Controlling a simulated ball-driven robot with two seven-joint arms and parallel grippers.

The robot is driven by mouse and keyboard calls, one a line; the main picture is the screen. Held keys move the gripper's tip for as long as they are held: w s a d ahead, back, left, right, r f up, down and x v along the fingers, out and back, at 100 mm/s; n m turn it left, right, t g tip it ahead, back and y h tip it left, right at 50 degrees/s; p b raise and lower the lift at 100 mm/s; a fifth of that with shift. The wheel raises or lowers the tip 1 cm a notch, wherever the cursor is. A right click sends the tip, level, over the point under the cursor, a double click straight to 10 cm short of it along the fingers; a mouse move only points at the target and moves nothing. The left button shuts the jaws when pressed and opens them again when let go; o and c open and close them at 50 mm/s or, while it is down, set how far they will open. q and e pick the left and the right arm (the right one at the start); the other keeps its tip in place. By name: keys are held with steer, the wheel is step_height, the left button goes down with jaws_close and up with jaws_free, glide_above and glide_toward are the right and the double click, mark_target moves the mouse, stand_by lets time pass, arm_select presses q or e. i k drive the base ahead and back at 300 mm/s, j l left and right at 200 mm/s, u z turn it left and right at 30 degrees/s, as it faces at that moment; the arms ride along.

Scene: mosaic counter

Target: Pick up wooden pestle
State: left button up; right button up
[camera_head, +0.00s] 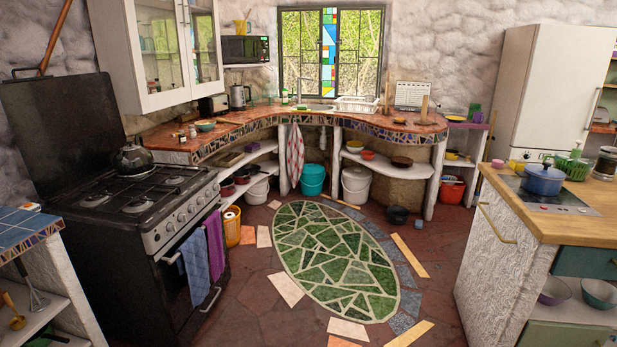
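I cannot make out the wooden pestle for certain. An upright tan wooden piece (424,108) stands on the right part of the curved mosaic counter (365,123), near the wall. It is too small to tell whether it is the pestle. A yellowish long-handled item (17,321) lies on the low shelf at the lower left, and its kind is also unclear. Neither of my grippers is in view.
A black stove (125,200) with a kettle (133,158) stands on the left. A wooden-topped island (525,222) with a blue pot (544,179) stands on the right. The floor around the green oval mosaic (335,262) is open between them.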

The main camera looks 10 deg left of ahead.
mark_target(218, 121)
steer(key=i, duration=2.45)
steer(key=i+u, duration=0.25)
steer(key=i, duration=0.25)
steer(key=i+l+u, duration=0.3)
steer(key=i, duration=0.2)
steer(key=i+l+u, duration=0.25)
steer(key=i, duration=0.25)
steer(key=i+l+u, duration=0.25)
steer(key=u, duration=0.15)
steer(key=i+l+u, duration=0.3)
steer(key=u, duration=0.15)
steer(key=i+l+u, duration=0.2)
steer(key=l+u, duration=0.2)
steer(key=i+l+u, duration=0.15)
steer(key=l+u, duration=0.65)
steer(key=l, duration=0.55)
steer(key=i, duration=0.05)
